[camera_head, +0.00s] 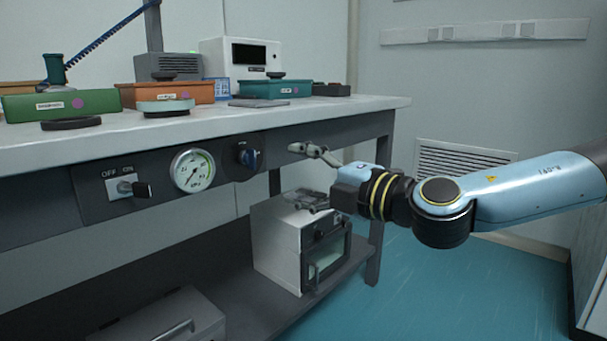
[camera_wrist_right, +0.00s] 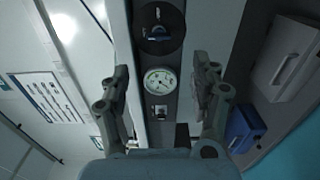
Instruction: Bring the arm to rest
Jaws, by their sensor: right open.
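My right arm (camera_head: 530,188) comes in from the right in the head view, over the floor. My right gripper (camera_head: 294,172) is in front of the table's apron, to the right of the blue knob. Its jaws are open and nothing shows between them. In the wrist view the two fingers of the right gripper (camera_wrist_right: 161,72) stand wide apart. The round gauge (camera_wrist_right: 160,80) shows between them in the background, with the dark knob (camera_wrist_right: 157,32) above it. Whether a finger touches the table cannot be told. My left gripper is not in view.
The table's front panel carries an on/off switch (camera_head: 128,187), a gauge (camera_head: 192,169) and a blue knob (camera_head: 249,156). A white oven-like box (camera_head: 276,248) sits on the lower shelf under my gripper. Trays and instruments stand on the tabletop (camera_head: 345,107). The blue floor (camera_head: 450,295) is clear.

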